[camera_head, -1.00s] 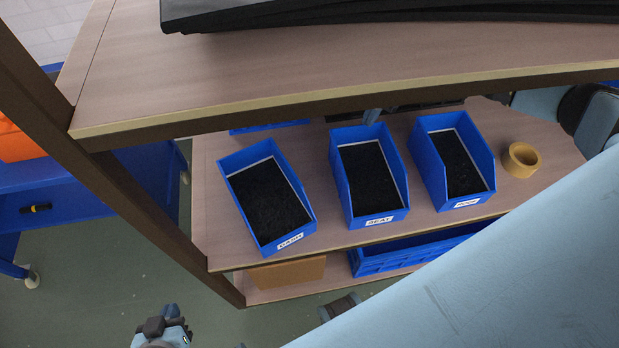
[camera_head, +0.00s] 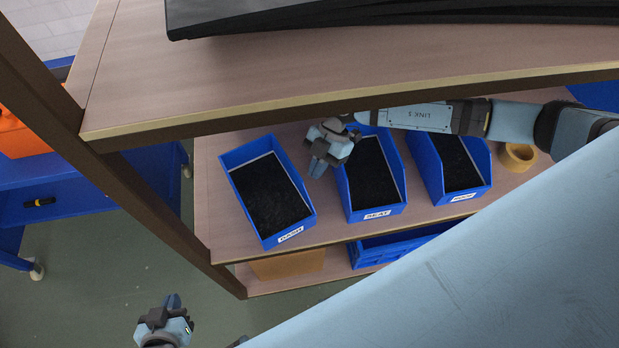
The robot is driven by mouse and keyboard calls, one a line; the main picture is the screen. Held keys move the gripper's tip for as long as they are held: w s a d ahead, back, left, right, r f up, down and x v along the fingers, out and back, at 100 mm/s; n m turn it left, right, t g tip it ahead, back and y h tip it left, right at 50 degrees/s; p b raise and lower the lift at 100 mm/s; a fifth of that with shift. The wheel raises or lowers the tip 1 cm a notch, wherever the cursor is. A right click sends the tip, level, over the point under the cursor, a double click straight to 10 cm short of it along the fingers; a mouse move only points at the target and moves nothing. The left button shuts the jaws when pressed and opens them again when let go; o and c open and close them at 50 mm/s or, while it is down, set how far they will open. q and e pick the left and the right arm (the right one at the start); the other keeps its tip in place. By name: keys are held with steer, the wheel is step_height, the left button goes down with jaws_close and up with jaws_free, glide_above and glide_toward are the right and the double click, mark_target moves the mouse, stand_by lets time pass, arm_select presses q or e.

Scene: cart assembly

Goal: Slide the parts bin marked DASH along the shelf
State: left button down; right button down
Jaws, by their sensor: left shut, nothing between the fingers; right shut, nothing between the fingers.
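The blue parts bin labelled DASH (camera_head: 290,236) stands at the left of the row on the middle shelf (camera_head: 222,225), turned at an angle and filled with something black. My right gripper (camera_head: 318,168), shut and empty, is between the DASH bin and the SEAT bin (camera_head: 377,214), near their back halves. Its fingers point down toward the shelf; I cannot tell whether they touch the DASH bin. My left gripper (camera_head: 172,302), shut and empty, is low at the lower left, in front of the shelf and away from the bins.
A third blue bin (camera_head: 463,196) stands to the right, with a yellow round cup (camera_head: 516,157) beyond it. The upper shelf board (camera_head: 300,65) overhangs the row. A shelf post (camera_head: 165,220) stands at the left. Bare shelf lies left of the DASH bin.

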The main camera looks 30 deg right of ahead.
mark_target(306, 189)
steer(key=a, duration=0.1)
steer(key=s+a+f+b, duration=0.1)
steer(key=shift+s+a+f, duration=0.15)
steer(key=shift+a+f, duration=0.1)
steer(key=shift+a, duration=0.05)
arm_select(q)
steer(key=shift+w+d+f, duration=0.1)
steer(key=shift+d+f, duration=0.05)
steer(key=shift+f, duration=0.1)
steer(key=shift+f, duration=0.1)
arm_select(e)
steer(key=shift+f, duration=0.1)
steer(key=d, duration=0.1)
steer(key=w+d, duration=0.1)
steer(key=shift+d, duration=0.3)
